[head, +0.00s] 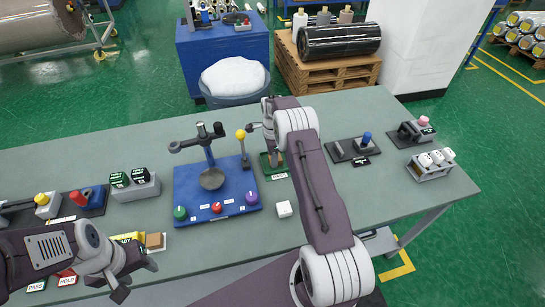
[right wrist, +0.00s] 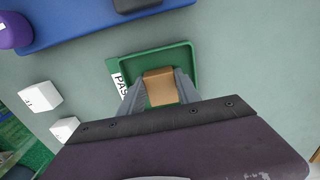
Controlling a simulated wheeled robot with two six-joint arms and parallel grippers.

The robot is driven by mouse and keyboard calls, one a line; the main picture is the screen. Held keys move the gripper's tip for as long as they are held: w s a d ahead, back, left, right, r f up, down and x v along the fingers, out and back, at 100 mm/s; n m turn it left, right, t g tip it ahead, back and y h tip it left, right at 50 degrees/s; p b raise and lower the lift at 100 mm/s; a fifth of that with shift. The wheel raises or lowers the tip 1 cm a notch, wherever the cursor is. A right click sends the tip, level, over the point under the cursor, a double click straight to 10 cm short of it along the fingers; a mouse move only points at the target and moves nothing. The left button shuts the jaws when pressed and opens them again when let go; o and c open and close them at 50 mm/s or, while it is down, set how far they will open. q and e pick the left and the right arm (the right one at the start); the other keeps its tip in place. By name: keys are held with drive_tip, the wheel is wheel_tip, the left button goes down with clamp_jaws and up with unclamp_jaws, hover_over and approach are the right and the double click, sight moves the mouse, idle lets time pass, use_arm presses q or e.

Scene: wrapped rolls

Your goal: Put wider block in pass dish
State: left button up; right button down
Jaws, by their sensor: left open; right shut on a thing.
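The green pass dish (right wrist: 190,58) lies on the grey table, with a white PASS label on its left side in the right wrist view. The dish (head: 266,171) is partly hidden by my right arm in the head view. My right gripper (right wrist: 158,86) is shut on a tan block (right wrist: 160,88), which shows inside the dish's outline. I cannot tell whether the block touches the dish floor. My left gripper (head: 134,274) is open and empty at the lower left, near another tan piece (head: 155,241) beside a yellow label.
A blue board (head: 235,218) with a balance-like stand and coloured knobs is left of the dish. A white cube (head: 284,209) stands in front of it. Grey holders (head: 432,166) stand at the right. The table between the dish and the right-hand items is mostly clear.

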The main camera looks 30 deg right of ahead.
drive_tip(key=c, duration=0.8)
unclamp_jaws()
drive_tip(key=shift+o, duration=0.2)
wheel_tip(320, 180, up, 9)
drive_tip(key=shift+r+b, duration=0.1)
drive_tip(key=shift+b, duration=0.55)
